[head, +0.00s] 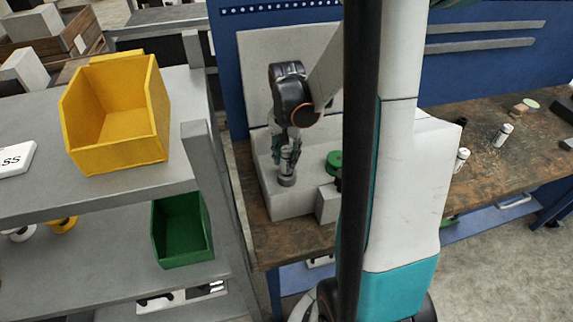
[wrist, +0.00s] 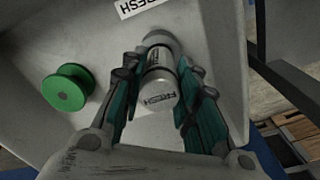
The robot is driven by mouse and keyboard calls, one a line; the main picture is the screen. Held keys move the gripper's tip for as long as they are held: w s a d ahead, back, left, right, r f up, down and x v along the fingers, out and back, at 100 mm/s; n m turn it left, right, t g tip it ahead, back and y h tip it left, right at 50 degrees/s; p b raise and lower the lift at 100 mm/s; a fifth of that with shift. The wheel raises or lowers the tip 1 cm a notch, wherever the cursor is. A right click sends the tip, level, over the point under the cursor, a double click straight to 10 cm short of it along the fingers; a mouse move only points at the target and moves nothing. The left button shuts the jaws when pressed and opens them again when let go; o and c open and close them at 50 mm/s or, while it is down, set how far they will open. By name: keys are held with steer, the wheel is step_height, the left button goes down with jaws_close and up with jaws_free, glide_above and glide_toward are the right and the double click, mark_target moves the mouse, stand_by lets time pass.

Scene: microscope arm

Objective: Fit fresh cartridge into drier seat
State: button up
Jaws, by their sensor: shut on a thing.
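The fresh cartridge (wrist: 158,88), a grey-white cylinder with a FRESH label, is between the two fingers of my gripper (wrist: 158,92) in the wrist view. My gripper is shut on it. In the head view my gripper (head: 289,140) points down and the cartridge (head: 287,158) is upright below it. A dark round seat (head: 286,181) is directly under the cartridge on the grey drier housing (head: 288,204). I cannot tell whether the cartridge is inside the seat or just above it. A green spool-shaped knob (wrist: 67,88) is beside it, also in the head view (head: 333,161).
A yellow bin (head: 118,150) stands on a grey shelf at left, above a green bin (head: 183,230). My arm hides the middle of the bench.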

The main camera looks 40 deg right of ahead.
mark_target(287, 163)
steer(key=shift+f+b, duration=0.5)
steer(key=shift+f, duration=1.25)
steer(key=shift+f, duration=0.15)
steer(key=o, duration=1.1)
step_height(287, 163, up, 12)
steer(key=p, duration=0.4)
steer(key=shift+r, duration=0.2)
steer(key=shift+s+f, duration=0.1)
